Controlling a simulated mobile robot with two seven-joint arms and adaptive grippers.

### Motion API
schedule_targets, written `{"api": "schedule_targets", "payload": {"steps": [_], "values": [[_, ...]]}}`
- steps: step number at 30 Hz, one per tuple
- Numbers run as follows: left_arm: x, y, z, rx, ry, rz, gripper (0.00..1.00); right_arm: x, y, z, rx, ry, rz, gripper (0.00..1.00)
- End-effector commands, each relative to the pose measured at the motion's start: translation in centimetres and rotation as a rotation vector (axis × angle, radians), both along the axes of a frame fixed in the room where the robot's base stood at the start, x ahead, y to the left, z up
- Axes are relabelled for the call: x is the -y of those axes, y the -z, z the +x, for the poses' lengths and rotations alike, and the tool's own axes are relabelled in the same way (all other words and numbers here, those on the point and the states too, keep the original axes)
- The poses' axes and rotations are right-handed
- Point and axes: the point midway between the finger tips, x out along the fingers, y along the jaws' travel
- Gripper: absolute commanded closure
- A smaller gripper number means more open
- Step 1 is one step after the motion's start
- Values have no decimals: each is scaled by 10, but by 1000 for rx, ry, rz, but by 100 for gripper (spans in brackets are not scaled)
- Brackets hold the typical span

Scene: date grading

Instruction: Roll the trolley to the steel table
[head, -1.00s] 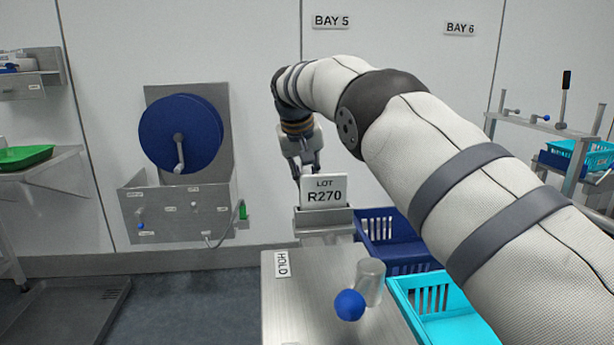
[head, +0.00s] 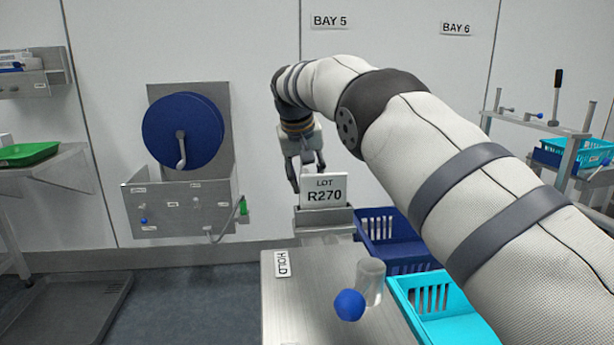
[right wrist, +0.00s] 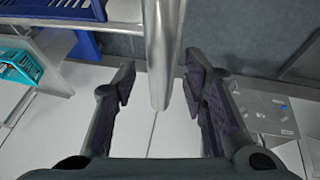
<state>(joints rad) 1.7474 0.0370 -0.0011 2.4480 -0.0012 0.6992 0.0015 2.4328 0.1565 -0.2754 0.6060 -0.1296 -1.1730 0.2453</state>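A steel-topped unit (head: 300,310) with a HOLD label stands in front of me, with blue and turquoise crates beside it. I take these to be the trolley, but cannot be sure. My left gripper is out of view. A table (head: 50,172) with a green tray stands at far left; I cannot tell if it is the steel table.
A blue wall reel (head: 183,130) is ahead. A rack (head: 560,130) stands right. Floor (head: 190,300) shows at lower left.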

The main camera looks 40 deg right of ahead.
Motion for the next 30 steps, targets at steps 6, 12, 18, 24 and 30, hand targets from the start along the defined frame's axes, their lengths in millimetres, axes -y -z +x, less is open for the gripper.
{"api": "schedule_targets", "payload": {"steps": [6,12,18,24,30], "values": [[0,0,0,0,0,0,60,0,-1,0,1,0,0,60],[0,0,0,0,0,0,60,-13,-35,-8,6,-2,-1,60],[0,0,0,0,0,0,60,-31,-82,-22,4,-1,-1,60],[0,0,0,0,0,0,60,-40,-107,-29,2,0,-1,60],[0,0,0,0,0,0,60,-41,-109,-30,0,0,0,60]]}}
